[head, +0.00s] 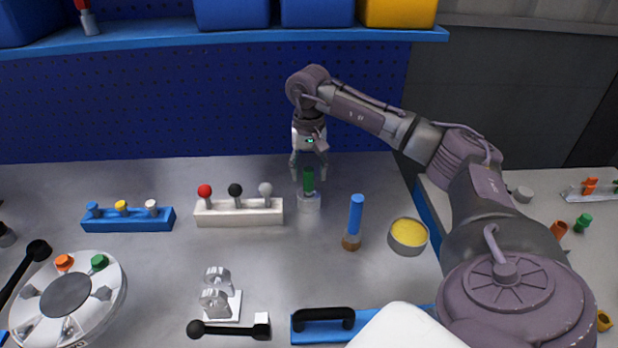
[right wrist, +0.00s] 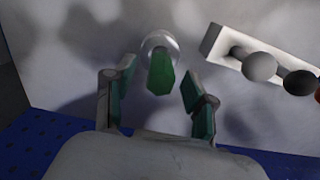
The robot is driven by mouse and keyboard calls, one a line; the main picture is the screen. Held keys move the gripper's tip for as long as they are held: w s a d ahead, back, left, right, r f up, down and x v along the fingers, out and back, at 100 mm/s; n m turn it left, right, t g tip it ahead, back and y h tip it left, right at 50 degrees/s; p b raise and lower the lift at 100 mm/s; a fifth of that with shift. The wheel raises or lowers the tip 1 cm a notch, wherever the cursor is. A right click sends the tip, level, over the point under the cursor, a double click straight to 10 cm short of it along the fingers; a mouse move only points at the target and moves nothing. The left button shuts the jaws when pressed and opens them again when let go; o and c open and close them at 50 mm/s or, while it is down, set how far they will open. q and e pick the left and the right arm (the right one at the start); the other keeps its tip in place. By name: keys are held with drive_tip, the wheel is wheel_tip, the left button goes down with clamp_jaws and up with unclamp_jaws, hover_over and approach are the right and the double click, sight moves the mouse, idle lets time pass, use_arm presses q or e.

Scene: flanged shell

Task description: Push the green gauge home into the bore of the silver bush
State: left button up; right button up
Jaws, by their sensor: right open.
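The green gauge (head: 309,180) stands upright in the silver bush (head: 309,202) on the grey bench, its upper part showing above the rim. How deep it sits in the bore is hidden. In the right wrist view the green gauge (right wrist: 161,72) lies between my fingers, with the rim of the silver bush (right wrist: 160,40) beyond it. My right gripper (head: 309,176) points down over the gauge. Its fingers (right wrist: 158,90) are open on both sides, with gaps to the gauge. My left gripper is not in view.
A white block (head: 240,213) with red, black and grey knobs stands close to the left of the bush. A blue-handled tool (head: 356,215) and a round tin of yellow stuff (head: 408,234) stand to the right. A blue shelf (head: 200,38) overhangs at the back.

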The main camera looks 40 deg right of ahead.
wheel_tip(320, 180, up, 7)
idle(0.3)
idle(0.5)
